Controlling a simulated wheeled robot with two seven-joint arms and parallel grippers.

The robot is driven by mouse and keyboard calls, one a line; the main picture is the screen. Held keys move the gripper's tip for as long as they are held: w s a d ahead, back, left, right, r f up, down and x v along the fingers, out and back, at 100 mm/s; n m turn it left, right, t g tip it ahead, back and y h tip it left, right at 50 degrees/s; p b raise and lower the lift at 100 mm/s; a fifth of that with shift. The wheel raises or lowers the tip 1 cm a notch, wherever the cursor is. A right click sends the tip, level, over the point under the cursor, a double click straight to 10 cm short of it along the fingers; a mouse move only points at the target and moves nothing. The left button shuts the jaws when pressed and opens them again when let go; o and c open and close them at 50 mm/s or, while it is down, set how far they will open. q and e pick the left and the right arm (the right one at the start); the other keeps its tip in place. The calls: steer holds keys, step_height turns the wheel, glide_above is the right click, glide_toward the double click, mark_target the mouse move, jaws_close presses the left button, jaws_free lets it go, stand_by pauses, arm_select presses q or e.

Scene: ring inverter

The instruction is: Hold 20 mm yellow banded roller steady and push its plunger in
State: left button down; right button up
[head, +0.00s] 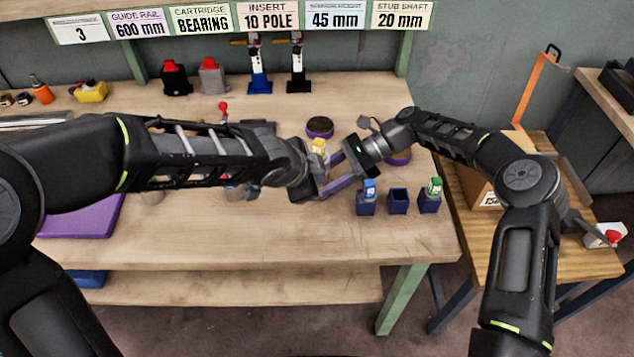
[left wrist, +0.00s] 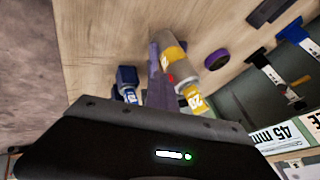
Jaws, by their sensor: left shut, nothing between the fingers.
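The 20 mm yellow banded roller (head: 319,146) shows in the head view as a small yellow end beside my left gripper. In the left wrist view its yellow-banded grey body (left wrist: 174,55) lies just right of the purple fingers, with a yellow "20" tag near the gripper's edge. A small red spot shows at its side. My left gripper (head: 324,192) is shut with nothing between its fingers. My right gripper (head: 336,170) faces it from the right, very close. The purple fingers overlap there, so I cannot tell whether the right one grips the roller.
A blue-tagged roller (head: 368,188) and a green-tagged one (head: 434,187) stand in blue holders, with an empty holder (head: 398,202) between them. A dark round piece with a purple rim (head: 320,127) lies behind the grippers. The front of the bench (head: 270,240) is clear.

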arm_select(q)
steer(key=shift+a+f, duration=0.1)
steer(key=shift+a, duration=0.2)
arm_select(e)
steer(key=shift+s+a, duration=0.1)
steer(key=shift+s, duration=0.2)
steer(key=shift+w, duration=0.2)
arm_select(q)
steer(key=s+a+r, duration=0.2)
steer(key=s+r, duration=0.6)
steer(key=s, duration=0.1)
steer(key=shift+a, duration=0.3)
steer(key=shift+r, duration=0.1)
arm_select(e)
steer(key=o, duration=1)
steer(key=shift+o, duration=0.2)
steer(key=shift+r, duration=0.1)
